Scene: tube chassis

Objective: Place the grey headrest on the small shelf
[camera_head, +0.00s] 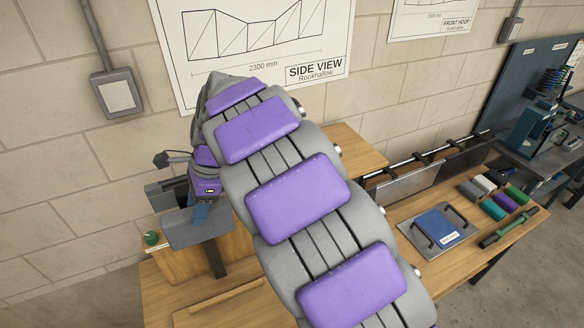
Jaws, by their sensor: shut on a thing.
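My gripper (200,213) is left of centre, beyond my purple-padded arm, pointing down. A raised wooden piece (170,262) below and left may be the small shelf, but I cannot tell for sure. The block overlaps it in the picture; whether they touch is unclear.
A small green item (151,237) sits at the left of the wooden furniture. A bench (400,212) on the right bears a blue plate with handles (438,226), coloured rolls (493,209) and a green-handled tool (508,228). My arm hides the middle.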

